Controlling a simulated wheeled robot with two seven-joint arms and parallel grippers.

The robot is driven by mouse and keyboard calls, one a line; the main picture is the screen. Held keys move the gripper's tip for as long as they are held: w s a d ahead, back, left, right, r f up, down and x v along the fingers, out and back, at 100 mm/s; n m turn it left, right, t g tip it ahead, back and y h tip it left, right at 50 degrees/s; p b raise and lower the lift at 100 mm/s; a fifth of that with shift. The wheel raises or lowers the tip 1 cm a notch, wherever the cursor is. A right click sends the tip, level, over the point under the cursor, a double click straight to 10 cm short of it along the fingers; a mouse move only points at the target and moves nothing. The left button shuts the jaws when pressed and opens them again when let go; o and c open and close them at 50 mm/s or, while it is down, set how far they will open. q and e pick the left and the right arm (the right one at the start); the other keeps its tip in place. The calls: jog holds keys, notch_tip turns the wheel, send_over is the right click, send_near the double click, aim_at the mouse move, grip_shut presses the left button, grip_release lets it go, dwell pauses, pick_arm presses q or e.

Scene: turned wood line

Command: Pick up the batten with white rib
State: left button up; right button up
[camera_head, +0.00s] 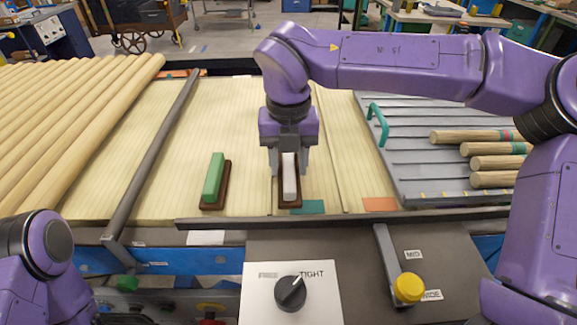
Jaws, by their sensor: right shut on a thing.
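The batten with white rib (289,178) lies on the pale wooden bed in the middle of the head view. It has a dark brown base and a white rib on top. My right gripper (289,170) comes down from above and is shut on this batten, one finger on each side. The gripper hides the batten's far end. I cannot tell whether the batten is clear of the bed. A batten with a green rib (214,179) lies to the left, apart from the gripper. My left arm shows at the lower left, but its gripper is out of view.
Long round poles (75,120) lie at the left. A grey ribbed tray (410,135) with several dowels (495,163) stands at the right. In front are a dark rail (350,219), a black knob (290,293) and a yellow-knobbed lever (408,287).

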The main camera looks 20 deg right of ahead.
notch_tip(320, 180, up, 3)
jog(key=shift+w+f, duration=0.1)
jog(key=s+r+b, duration=0.3)
jog(key=s+r, duration=0.7)
jog(key=s, duration=0.4)
